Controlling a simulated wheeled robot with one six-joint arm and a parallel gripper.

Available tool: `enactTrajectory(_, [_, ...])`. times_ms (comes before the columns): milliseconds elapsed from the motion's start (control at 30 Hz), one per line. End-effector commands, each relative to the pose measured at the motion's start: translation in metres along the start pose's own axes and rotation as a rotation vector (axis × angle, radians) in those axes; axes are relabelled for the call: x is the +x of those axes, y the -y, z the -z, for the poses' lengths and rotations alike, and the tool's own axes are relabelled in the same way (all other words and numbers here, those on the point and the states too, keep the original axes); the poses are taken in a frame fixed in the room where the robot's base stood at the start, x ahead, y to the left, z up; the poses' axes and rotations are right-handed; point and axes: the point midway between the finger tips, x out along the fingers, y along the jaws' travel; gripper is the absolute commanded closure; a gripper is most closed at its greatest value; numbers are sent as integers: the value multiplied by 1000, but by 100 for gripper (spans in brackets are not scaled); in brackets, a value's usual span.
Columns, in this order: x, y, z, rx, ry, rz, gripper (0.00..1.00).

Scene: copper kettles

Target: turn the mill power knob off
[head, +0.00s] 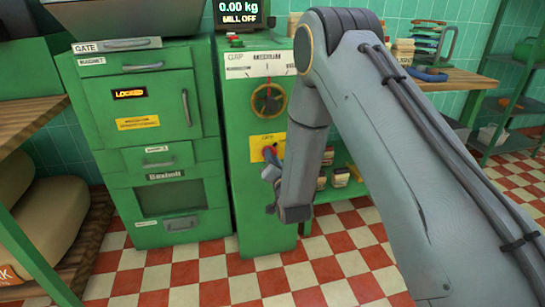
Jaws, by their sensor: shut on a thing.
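The mill power knob (269,152) is a small red knob on a yellow plate (266,139) on the front of a green mill column. My gripper (271,166) is at the knob, shut on it. The gripper and wrist come in from the right and hide part of the knob and plate, so the knob's exact angle is hard to tell. The display (238,12) on top reads "0.00 kg" and "MILL OFF".
A round gap handwheel (269,100) sits above the knob. A green cabinet (145,120) with a "LOCKED" sign stands at left. Sacks (62,215) lie on a shelf at far left. Shelves stand at right. The checkered floor (205,275) in front is clear.

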Motion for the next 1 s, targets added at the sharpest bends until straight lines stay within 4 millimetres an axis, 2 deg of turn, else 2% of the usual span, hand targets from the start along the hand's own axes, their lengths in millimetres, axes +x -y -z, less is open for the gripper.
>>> enactTrajectory(600, [-1, 2, -1, -545, 2, -1, 100])
enactTrajectory(1000, [-1, 3, -2, -718, 1, -1, 100])
